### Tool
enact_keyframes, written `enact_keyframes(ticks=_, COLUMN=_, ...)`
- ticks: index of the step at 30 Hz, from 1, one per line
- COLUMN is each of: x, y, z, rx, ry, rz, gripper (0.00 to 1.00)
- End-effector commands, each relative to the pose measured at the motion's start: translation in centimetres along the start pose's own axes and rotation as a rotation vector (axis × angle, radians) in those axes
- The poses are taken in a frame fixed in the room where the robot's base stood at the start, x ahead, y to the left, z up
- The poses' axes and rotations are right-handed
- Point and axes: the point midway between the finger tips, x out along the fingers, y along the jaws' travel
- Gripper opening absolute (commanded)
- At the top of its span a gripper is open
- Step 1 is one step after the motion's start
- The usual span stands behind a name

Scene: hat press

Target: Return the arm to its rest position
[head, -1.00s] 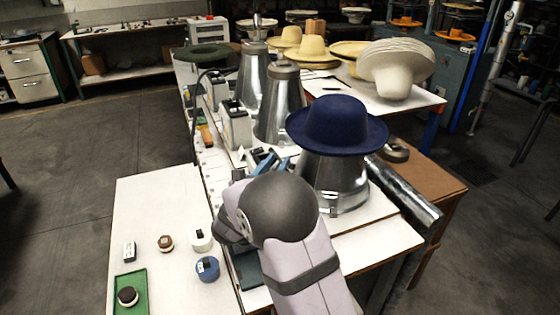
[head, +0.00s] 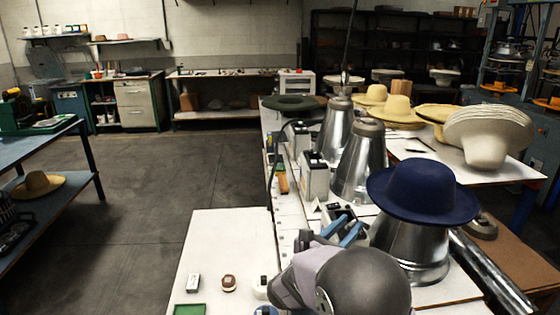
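My arm (head: 362,285) shows at the bottom right of the head view, as a dark grey rounded joint with a pale link beside it. It is in front of the metal cone that bears the navy blue hat (head: 420,188). My gripper cannot be made out; blue and black parts (head: 348,228) show just behind the arm, and I cannot tell whether they belong to it.
Metal cones (head: 362,165) stand along the white bench. A white side table (head: 222,258) holds small pots and a green tray (head: 188,309). Stacked pale hats (head: 488,135) are at right. A blue table (head: 45,135) is at left. Open floor lies between.

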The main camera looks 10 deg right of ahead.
Motion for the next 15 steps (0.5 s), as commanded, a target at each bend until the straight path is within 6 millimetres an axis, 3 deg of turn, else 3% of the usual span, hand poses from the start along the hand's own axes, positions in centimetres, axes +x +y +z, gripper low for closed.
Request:
enact_keyframes(ticks=2, x=0.5, y=-0.7, z=1.7, rx=0.037, ry=-0.018, rz=-0.021, gripper=0.27)
enact_keyframes(ticks=8, x=-0.4, y=-7.2, z=-0.2, rx=0.188, ry=0.16, rz=-0.221, gripper=0.27)
enact_keyframes(ticks=11, x=-2.1, y=-11.3, z=-1.7, rx=0.316, ry=0.27, rz=-0.367, gripper=0.27)
enact_keyframes(ticks=15, x=-6.0, y=-16.2, z=-4.2, rx=0.531, ry=0.424, rz=-0.601, gripper=0.27)
